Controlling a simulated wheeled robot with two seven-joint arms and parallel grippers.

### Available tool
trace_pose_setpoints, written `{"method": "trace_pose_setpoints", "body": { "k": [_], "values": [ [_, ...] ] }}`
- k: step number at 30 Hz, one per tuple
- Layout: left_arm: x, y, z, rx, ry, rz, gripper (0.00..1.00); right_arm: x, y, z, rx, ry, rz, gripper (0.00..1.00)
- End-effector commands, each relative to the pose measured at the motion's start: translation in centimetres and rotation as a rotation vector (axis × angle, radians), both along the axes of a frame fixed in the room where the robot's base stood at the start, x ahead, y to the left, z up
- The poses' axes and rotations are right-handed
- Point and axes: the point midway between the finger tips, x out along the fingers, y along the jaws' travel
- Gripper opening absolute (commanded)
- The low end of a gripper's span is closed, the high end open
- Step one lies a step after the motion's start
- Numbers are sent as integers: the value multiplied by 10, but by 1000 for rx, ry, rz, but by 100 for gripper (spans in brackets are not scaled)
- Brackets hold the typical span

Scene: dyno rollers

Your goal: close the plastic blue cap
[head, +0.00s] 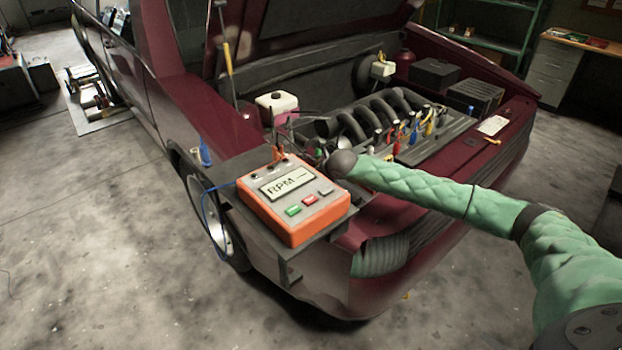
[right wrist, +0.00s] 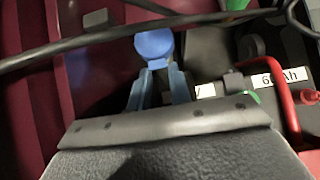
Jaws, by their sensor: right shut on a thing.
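The plastic blue cap (right wrist: 154,45) shows in the upper middle of the right wrist view, with a rounded top and a flat lower edge. My right gripper (right wrist: 158,68) has its two blue-grey fingers at the cap's lower edge, and it is shut on the cap. What lies under the cap is hidden. In the head view my right arm reaches over the car's front into the engine bay. There the wrist hides the fingers, and I cannot make out the cap. My left gripper is not in view.
An orange RPM meter (head: 294,202) sits on a grey shelf at the car's front corner. A black cable (right wrist: 110,34) crosses the right wrist view near the cap. A red cable (right wrist: 284,92) and a labelled battery (right wrist: 268,83) lie to the right. The hood is raised.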

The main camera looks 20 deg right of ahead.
Motion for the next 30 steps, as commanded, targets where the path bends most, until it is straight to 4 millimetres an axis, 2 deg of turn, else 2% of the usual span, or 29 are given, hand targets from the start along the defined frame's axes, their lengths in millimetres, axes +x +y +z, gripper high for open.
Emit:
{"method": "trace_pose_setpoints", "body": {
  "k": [11, 12, 15, 25, 30],
  "values": [
    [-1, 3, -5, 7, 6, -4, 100, 1, -1, 0, -1, -2, -1, 0],
    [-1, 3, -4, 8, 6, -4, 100, 0, -1, 0, -1, -2, -1, 24],
    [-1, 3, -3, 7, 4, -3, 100, 0, -1, 0, 0, -2, -1, 42],
    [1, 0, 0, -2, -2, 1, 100, -1, -1, 2, 1, -2, 0, 42],
    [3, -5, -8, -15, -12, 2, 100, -14, -6, 13, 0, -2, -1, 42]
  ]
}}
